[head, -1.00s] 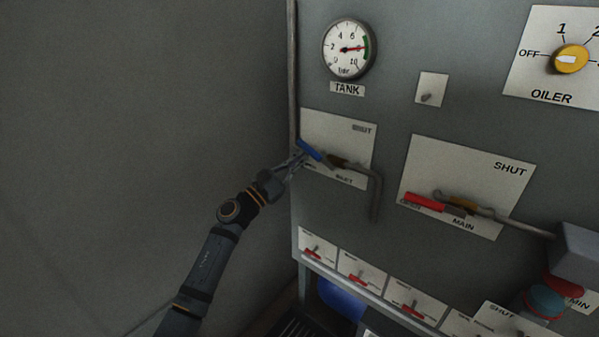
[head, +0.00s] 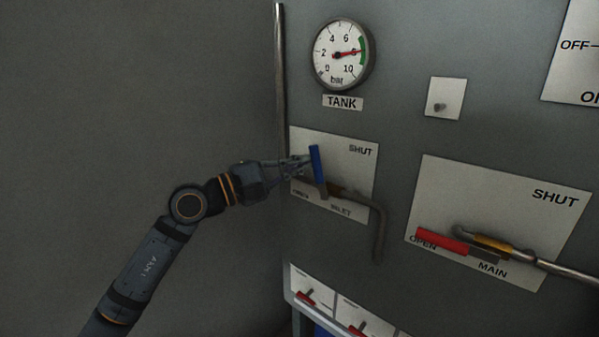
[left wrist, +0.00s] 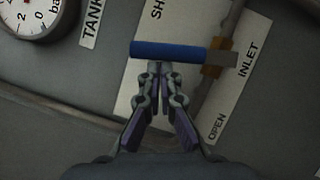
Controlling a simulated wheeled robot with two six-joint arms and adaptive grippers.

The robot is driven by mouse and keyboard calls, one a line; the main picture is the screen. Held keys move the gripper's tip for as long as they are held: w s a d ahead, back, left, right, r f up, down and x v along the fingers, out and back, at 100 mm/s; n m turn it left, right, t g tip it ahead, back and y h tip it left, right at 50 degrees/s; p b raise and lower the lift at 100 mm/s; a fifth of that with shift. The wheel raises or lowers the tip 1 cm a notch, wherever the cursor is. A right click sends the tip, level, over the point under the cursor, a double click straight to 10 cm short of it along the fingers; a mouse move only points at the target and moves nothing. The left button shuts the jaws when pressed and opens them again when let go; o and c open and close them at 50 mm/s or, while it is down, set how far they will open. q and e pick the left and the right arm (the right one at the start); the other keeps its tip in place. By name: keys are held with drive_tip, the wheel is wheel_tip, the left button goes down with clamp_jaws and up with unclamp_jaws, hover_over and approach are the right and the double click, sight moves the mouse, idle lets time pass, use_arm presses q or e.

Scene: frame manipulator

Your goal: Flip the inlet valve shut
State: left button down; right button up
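The inlet valve's blue lever handle (head: 317,166) stands nearly upright on the white INLET plate (head: 361,180), between the OPEN mark at lower left and the SHUT mark at upper right. Its bent pipe (head: 380,230) runs down at the right. My left gripper (head: 308,161) is at the handle's left side. In the left wrist view the blue handle (left wrist: 170,50) lies across the fingertips of my left gripper (left wrist: 158,66). The fingers are shut together, with the tips against or very close to the handle's edge, not around it. My right gripper is not in view.
The MAIN valve's red handle (head: 442,241) points to OPEN, right of the inlet plate. Above are the TANK gauge (head: 342,54) and a small toggle plate (head: 445,98). Small red-handled valves (head: 357,329) sit below. The wall space at left is clear.

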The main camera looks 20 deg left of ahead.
use_arm(q)
drive_tip(key=shift+s+d+r, duration=0.45)
drive_tip(key=shift+d+r, duration=0.1)
drive_tip(key=shift+d, duration=0.15)
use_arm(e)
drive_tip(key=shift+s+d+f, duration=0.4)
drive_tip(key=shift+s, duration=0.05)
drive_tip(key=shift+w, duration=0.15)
use_arm(q)
drive_tip(key=shift+b, duration=0.3)
